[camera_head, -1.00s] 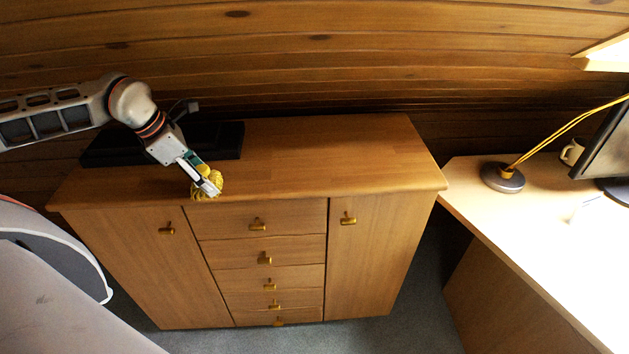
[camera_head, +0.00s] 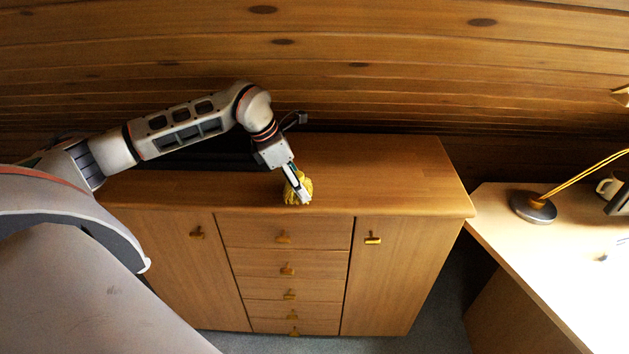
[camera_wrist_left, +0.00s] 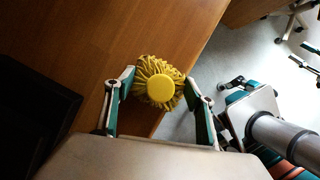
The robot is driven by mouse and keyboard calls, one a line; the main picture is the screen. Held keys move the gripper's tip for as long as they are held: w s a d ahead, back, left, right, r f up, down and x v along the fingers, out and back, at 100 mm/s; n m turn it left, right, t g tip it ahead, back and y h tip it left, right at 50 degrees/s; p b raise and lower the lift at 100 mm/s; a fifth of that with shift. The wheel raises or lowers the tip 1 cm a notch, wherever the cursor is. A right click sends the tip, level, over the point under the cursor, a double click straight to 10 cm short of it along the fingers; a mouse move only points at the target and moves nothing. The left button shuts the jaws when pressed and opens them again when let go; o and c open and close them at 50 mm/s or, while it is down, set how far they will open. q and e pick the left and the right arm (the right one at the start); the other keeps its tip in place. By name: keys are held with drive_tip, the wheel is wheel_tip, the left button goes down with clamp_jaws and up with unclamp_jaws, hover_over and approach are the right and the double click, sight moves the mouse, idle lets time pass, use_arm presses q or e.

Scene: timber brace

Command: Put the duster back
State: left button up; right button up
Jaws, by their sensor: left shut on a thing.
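The duster (camera_head: 298,190) is a yellow, shaggy round head. In the head view it is at the front edge of the cabinet top, below my left gripper (camera_head: 299,186). My left gripper comes in from the left and is shut on the duster. In the left wrist view the duster (camera_wrist_left: 158,84) sits between the two fingers of my left gripper (camera_wrist_left: 160,90), with a smooth yellow disc facing the camera. Whether the duster touches the cabinet top is hard to tell.
The wooden cabinet (camera_head: 390,180) has a clear top on the right. A dark flat box (camera_wrist_left: 35,115) lies on the left of the top, partly behind my arm. A desk (camera_head: 560,250) with a lamp (camera_head: 534,207) and a mug (camera_head: 608,187) stands at the right.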

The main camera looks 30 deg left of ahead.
sight(320, 193)
use_arm(q)
drive_tip(key=shift+w+d, duration=0.45)
drive_tip(key=shift+w+d+r+p, duration=0.1)
drive_tip(key=shift+w+d+p, duration=0.3)
drive_tip(key=shift+w+d, duration=0.6)
drive_tip(key=shift+x, duration=0.8)
drive_tip(key=shift+a, duration=0.25)
use_arm(e)
drive_tip(key=shift+s+d+r, duration=0.1)
drive_tip(key=shift+s+d, duration=0.1)
drive_tip(key=shift+s, duration=0.05)
use_arm(q)
drive_tip(key=shift+f, duration=0.3)
drive_tip(key=o, duration=1)
use_arm(e)
drive_tip(key=shift+w+a+r, duration=0.1)
drive_tip(key=shift+r, duration=0.1)
